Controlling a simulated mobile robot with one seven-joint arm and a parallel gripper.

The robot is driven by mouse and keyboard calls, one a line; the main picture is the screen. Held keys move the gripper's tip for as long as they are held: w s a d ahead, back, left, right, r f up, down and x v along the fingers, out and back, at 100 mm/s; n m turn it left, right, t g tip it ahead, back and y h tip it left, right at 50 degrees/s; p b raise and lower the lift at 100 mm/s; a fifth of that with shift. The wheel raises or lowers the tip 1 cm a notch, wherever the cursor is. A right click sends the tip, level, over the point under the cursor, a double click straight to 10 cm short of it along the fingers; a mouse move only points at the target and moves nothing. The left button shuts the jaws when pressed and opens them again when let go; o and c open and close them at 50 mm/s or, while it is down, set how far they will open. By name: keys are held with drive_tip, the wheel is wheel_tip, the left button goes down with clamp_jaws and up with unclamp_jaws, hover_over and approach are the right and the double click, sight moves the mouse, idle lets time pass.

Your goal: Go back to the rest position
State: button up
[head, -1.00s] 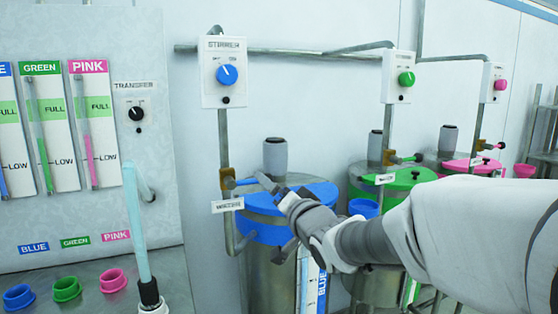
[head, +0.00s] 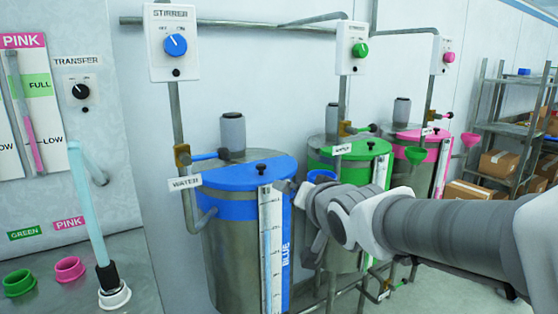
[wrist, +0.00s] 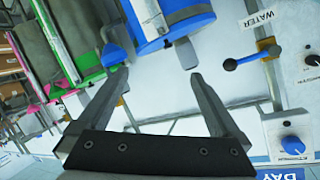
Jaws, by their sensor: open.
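My gripper (head: 298,215) is open and empty, in front of the right side of the blue-lidded drum (head: 235,180) in the head view. In the wrist view, the spread fingers (wrist: 152,62) have nothing between them but pale wall and part of the blue drum (wrist: 165,22) behind. The blue water valve handle (head: 205,157) is left of my gripper and apart from it; it also shows in the wrist view (wrist: 243,60). My arm reaches in from the right edge of the head view.
Green (head: 350,147) and pink (head: 415,133) lidded drums stand behind my arm. A stirrer box with a blue knob (head: 175,45) hangs above the blue drum. A transfer panel (head: 78,85) and coloured cups (head: 70,268) are at left. A shelf with boxes (head: 500,163) is at right.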

drive_tip(key=s+d+f+n+g+h, duration=0.1)
drive_tip(key=s+d+f+g, duration=0.25)
drive_tip(key=s, duration=0.45)
drive_tip(key=s+d+f+n+g+h, duration=0.1)
drive_tip(key=s+d+f+g, duration=0.2)
drive_tip(key=s, duration=0.5)
drive_tip(key=s+d+f+n+g+h, duration=0.15)
drive_tip(key=s+d+f, duration=0.25)
drive_tip(key=s, duration=0.4)
wheel_tip(320, 180, up, 13)
drive_tip(key=p, duration=1.2)
drive_tip(key=shift+p, duration=0.4)
drive_tip(key=shift+w+m, duration=0.15)
drive_tip(key=shift+m, duration=0.1)
drive_tip(key=shift+c, duration=0.3)
